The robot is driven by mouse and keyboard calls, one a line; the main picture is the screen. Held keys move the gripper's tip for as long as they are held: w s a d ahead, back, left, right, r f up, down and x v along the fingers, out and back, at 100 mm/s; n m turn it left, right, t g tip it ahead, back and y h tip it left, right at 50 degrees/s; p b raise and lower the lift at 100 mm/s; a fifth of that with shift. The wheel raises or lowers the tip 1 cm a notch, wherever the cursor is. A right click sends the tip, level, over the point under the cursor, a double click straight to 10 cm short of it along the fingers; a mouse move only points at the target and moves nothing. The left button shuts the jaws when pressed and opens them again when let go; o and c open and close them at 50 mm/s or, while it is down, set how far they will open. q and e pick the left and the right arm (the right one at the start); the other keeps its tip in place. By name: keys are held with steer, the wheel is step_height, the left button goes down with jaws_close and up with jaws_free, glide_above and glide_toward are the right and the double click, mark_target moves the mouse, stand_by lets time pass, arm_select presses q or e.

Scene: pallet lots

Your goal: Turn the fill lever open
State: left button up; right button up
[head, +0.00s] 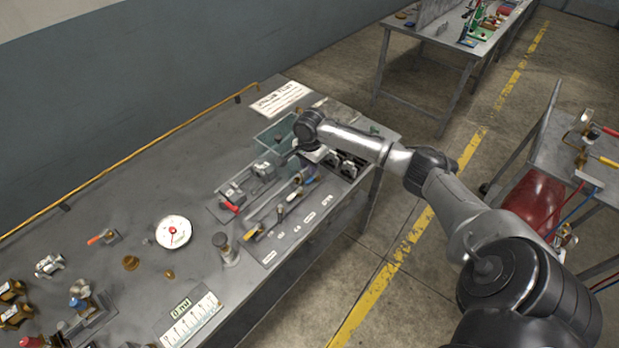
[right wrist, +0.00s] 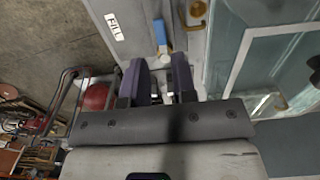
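The fill lever has a blue handle (right wrist: 160,32) and a brass base. In the right wrist view it lies just beyond my fingertips, beside a white FILL label (right wrist: 115,27). In the head view its blue handle (head: 310,180) shows just below my right gripper (head: 308,166). In the right wrist view my right gripper (right wrist: 159,62) has its two dark fingers apart with a gap between them. The handle lines up with that gap; I cannot tell whether the fingers touch it. My left gripper is not in view.
A clear glass-walled tank (head: 273,135) stands close beside the lever. A yellow-handled lever (head: 252,234) and a red-handled valve (head: 230,207) sit nearby. A round gauge (head: 173,232) lies farther left on the grey bench (head: 140,200). The bench's front edge is close to my right arm.

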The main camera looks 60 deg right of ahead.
mark_target(310, 180)
steer(key=shift+f+b, duration=0.4)
steer(key=shift+f, duration=2.6)
steer(key=shift+c, duration=0.4)
jaws_close()
